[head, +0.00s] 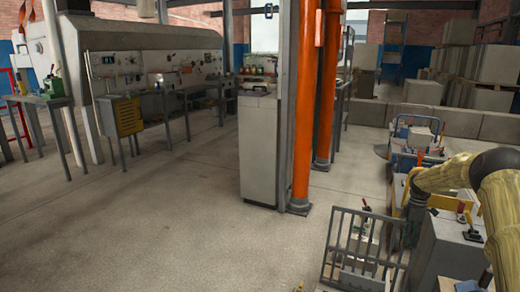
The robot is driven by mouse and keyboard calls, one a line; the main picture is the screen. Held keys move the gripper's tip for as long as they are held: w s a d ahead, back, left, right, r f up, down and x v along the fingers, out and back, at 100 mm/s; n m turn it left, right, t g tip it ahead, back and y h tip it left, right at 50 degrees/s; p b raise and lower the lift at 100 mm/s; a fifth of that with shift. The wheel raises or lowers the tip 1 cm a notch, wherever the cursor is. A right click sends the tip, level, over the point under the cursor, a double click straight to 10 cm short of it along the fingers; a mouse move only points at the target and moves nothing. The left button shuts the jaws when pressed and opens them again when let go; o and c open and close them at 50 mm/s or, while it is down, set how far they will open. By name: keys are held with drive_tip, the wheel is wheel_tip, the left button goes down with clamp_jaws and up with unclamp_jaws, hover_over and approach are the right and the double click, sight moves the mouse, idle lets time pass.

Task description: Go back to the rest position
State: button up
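My gripper does not show in the head view, so I cannot see whether it is open or shut or holds anything. The task names no object. The view looks out over a workshop with a wide bare concrete floor (150,225).
A grey cabinet (258,150) and orange pillars (303,110) stand mid-view. A metal railing (345,242) and a grey box (450,245) are at lower right, below a thick yellow jointed shape (445,177). Workbenches line the left; pale blocks (492,99) are stacked right. The left foreground floor is clear.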

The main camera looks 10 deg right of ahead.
drive_tip(key=s+a+f+m, duration=0.2)
drive_tip(key=a+f, duration=1.3)
drive_tip(key=a, duration=0.3)
drive_tip(key=s+a+f+m, duration=0.1)
drive_tip(key=s+a+f, duration=0.4)
drive_tip(key=s+a, duration=0.25)
drive_tip(key=s+a+f+m+t, duration=0.1)
drive_tip(key=s+a+f+m, duration=0.1)
drive_tip(key=s+a+f, duration=0.35)
drive_tip(key=s+a+f+m, duration=0.1)
drive_tip(key=s+a+f, duration=0.2)
drive_tip(key=s+a, duration=0.6)
drive_tip(key=s+a+r+m, duration=0.2)
drive_tip(key=s+a, duration=0.1)
drive_tip(key=s, duration=0.5)
drive_tip(key=s+a+r+m+t+h, duration=0.1)
drive_tip(key=s+a+r+m, duration=0.15)
drive_tip(key=s, duration=0.65)
drive_tip(key=s+a+r+m, duration=0.1)
drive_tip(key=s+a, duration=0.2)
drive_tip(key=s, duration=0.5)
wheel_tip(320, 180, up, 17)
drive_tip(key=p, duration=1.8)
drive_tip(key=shift+a+r, duration=0.2)
